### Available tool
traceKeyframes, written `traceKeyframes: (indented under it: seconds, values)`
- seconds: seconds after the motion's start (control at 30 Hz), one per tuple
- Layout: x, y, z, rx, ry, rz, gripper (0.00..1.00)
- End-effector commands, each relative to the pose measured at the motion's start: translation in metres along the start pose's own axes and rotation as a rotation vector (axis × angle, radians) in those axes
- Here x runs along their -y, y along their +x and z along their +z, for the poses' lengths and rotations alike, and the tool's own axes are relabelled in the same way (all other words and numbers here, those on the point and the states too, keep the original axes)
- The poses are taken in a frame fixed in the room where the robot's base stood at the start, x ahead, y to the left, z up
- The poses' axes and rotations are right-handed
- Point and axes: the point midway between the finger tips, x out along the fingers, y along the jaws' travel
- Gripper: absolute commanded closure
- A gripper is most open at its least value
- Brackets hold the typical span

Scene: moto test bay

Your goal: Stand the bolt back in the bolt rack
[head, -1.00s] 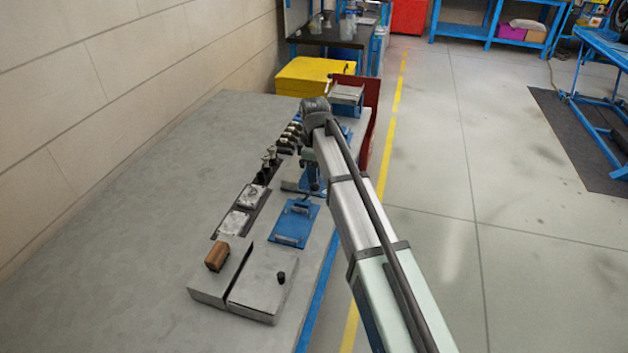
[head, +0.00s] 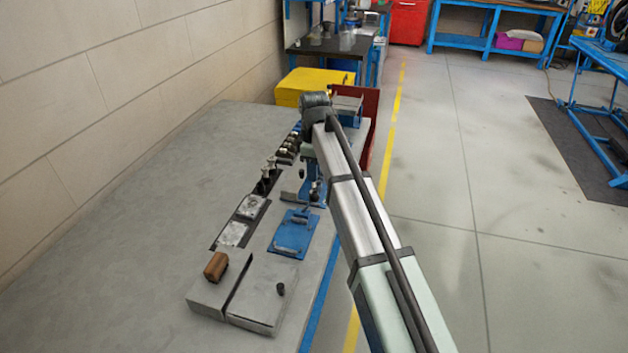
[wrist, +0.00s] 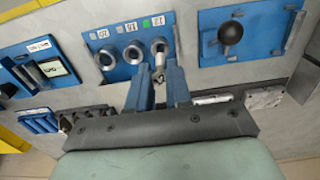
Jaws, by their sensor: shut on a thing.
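In the wrist view my gripper (wrist: 156,78) is shut on a small metal bolt (wrist: 158,66), which sits between the two blue fingers. The bolt is at the right-hand ring of a blue plate with three metal-rimmed sockets and small labels, which I take as the bolt rack (wrist: 118,75). The label above that ring is green. Whether the bolt's end is inside the ring or just over it, I cannot tell. In the head view my gripper (head: 309,190) is low over the bench, and my arm partly hides the rack.
A blue plate with a black ball knob (wrist: 230,33) and handle lies right of the rack. Left is a plate with a small display (wrist: 53,68). The bench's left side is clear.

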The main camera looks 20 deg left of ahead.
Motion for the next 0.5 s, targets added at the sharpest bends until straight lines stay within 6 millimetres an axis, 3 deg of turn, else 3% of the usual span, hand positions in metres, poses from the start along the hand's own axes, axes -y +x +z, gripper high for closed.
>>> traceKeyframes:
  seconds: [0.23,0.37,0.5]
  values:
    - [-0.001,-0.039,-0.001,-0.001,0.0,0.002,1.0]
    - [0.002,-0.05,-0.004,0.0,-0.005,0.0,1.0]
    - [0.013,-0.052,-0.023,0.001,-0.034,-0.003,1.0]
